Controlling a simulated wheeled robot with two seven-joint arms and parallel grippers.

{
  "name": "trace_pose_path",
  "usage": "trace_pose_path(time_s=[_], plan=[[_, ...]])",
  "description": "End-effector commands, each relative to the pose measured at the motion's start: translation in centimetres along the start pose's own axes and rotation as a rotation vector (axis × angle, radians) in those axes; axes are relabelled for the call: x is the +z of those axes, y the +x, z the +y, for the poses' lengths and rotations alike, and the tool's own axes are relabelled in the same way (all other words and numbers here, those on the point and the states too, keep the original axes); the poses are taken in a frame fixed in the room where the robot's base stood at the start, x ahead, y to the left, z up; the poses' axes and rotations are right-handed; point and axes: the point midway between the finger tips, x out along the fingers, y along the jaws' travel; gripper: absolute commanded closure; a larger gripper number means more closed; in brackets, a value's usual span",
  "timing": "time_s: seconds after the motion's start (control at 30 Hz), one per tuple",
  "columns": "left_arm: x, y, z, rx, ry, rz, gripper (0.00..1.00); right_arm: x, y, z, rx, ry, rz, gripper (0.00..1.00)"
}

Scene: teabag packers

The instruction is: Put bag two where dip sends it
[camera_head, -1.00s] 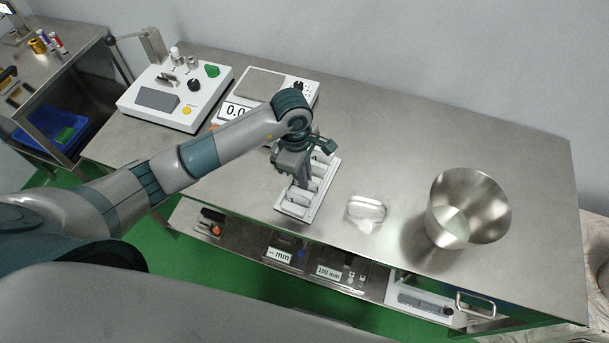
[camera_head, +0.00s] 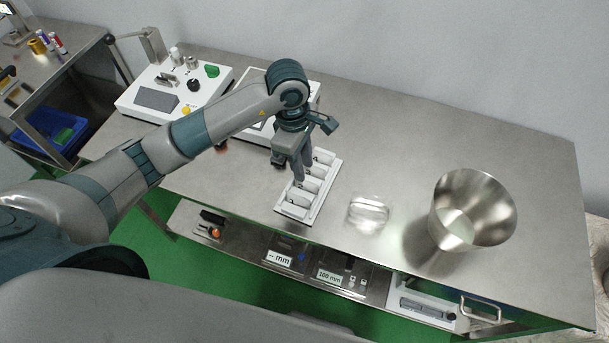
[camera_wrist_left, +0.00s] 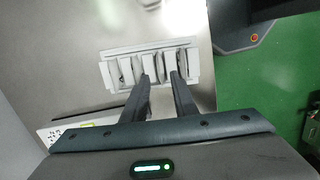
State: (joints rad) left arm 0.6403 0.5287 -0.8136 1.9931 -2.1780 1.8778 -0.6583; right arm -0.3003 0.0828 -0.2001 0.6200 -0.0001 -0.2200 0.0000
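A white rack (camera_head: 318,209) with several numbered slots holding pale bags stands on the steel bench in the head view. It also shows in the left wrist view (camera_wrist_left: 107,73). My left gripper (camera_head: 304,178) points down over the rack's middle slots. In the left wrist view its two dark fingers (camera_wrist_left: 162,78) are apart, with a slot divider or pale bag seen between the tips; I see nothing clamped. Which bag is bag two I cannot read. My right gripper is not in view.
A clear shallow dish (camera_head: 368,213) and a large steel bucket (camera_head: 472,212) stand right of the rack. A white device (camera_head: 172,97) with knobs is at the back left. A scale, partly hidden by my arm, is behind the rack. The bench's far right is clear.

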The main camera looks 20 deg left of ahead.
Motion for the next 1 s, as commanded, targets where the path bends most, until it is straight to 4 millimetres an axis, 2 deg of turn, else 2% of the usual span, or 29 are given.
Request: trace_pose_path(time_s=[0.03,0.2,0.4,0.6,1.0], plan=[[-0.1,-0.7,0.2,0.007,0.001,0.001,0.74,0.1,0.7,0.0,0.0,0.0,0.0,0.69],[-0.1,-3.6,0.1,0.005,0.001,0.001,0.74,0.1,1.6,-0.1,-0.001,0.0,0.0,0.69],[0.0,-5.7,0.1,0.002,0.0,0.0,0.74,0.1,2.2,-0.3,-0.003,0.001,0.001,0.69],[0.0,-6.3,0.0,0.0,-0.001,0.0,0.74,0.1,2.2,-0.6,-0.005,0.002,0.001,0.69],[0.0,-6.3,0.0,0.0,-0.001,0.0,0.74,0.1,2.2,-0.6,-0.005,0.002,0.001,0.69]])
